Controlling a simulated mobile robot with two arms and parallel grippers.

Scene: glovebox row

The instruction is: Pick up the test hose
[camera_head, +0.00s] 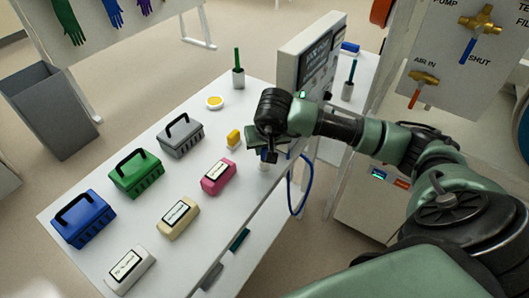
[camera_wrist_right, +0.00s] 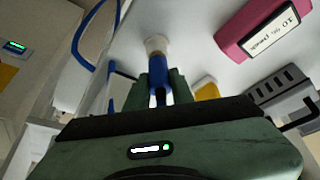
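The test hose appears as a blue hose (camera_head: 302,190) looping down off the table edge beside the grey tester; it also curves through the left of the right wrist view (camera_wrist_right: 88,32). A blue end piece (camera_wrist_right: 160,72) with a pale round part beyond it lies in line with my right gripper fingers (camera_wrist_right: 165,92). In the head view my right gripper (camera_head: 268,153) is over the table's right edge, just above a small pale holder (camera_head: 265,167). The fingers are beside the blue piece; whether they press on it cannot be told. My left gripper is not in view.
Green (camera_head: 137,173) and blue (camera_head: 83,218) caddies are farther left. The tester (camera_head: 308,55) rises behind the gripper. A valve panel (camera_head: 450,50) is at right.

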